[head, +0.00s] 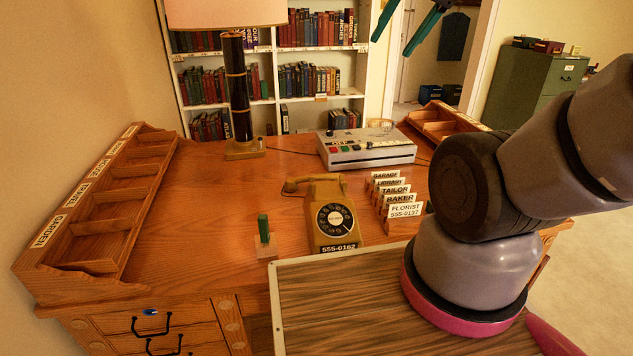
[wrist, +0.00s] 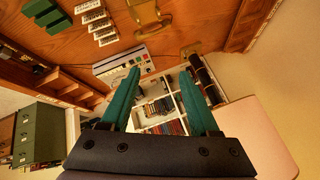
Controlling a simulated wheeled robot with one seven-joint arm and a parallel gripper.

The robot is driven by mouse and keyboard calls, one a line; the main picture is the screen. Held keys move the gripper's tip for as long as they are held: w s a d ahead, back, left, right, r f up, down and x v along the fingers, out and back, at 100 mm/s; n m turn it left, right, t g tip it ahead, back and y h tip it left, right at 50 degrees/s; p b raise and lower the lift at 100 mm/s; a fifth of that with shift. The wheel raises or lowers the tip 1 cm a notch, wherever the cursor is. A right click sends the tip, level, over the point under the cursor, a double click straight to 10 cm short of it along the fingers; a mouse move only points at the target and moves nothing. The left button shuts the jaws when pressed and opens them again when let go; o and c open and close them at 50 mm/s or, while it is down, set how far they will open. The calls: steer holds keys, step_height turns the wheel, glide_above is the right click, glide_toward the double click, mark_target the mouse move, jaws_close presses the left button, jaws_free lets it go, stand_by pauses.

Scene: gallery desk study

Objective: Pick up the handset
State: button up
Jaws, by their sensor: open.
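A mustard-yellow rotary telephone (head: 335,228) stands on the wooden desk, with a black dial and the label 555-0162. Its handset (head: 315,178) lies across the top of the phone, its left end sticking out past the body. In the wrist view, part of the yellow telephone (wrist: 147,13) shows at the top edge, cut off by the frame. My gripper (head: 391,46) has teal fingers and is high above the back of the desk, well apart from the phone. In the wrist view my gripper (wrist: 161,71) is open with nothing between its fingers.
A dark lamp (head: 239,95) stands behind the phone. An answering machine (head: 366,148) sits behind it to the right. Several name cards (head: 404,212) stand at its right, and a green-handled stamp (head: 264,232) is at its front left. Wooden organizers (head: 105,200) line the desk's sides.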

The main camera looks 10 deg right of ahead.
steer(key=shift+o, duration=0.8)
steer(key=shift+w, duration=0.1)
steer(key=n+g+y, duration=0.3)
steer(key=n+g, duration=0.4)
steer(key=n, duration=1.5)
glide_above(315, 175)
steer(key=w+d, duration=0.1)
steer(key=d, duration=0.3)
step_height(315, 175, down, 42)
steer(key=shift+w, duration=0.1)
steer(key=shift+h, duration=0.3)
steer(key=x, duration=0.4)
steer(key=shift+a+f, duration=0.15)
steer(key=shift+f, duration=0.1)
steer(key=f, duration=0.1)
steer(key=a+f, duration=0.1)
steer(key=s+a+f, duration=0.1)
steer(key=shift+f, duration=0.4)
steer(key=shift+a+f, duration=0.2)
steer(key=shift+f, duration=0.25)
steer(key=shift+f, duration=0.2)
jaws_close()
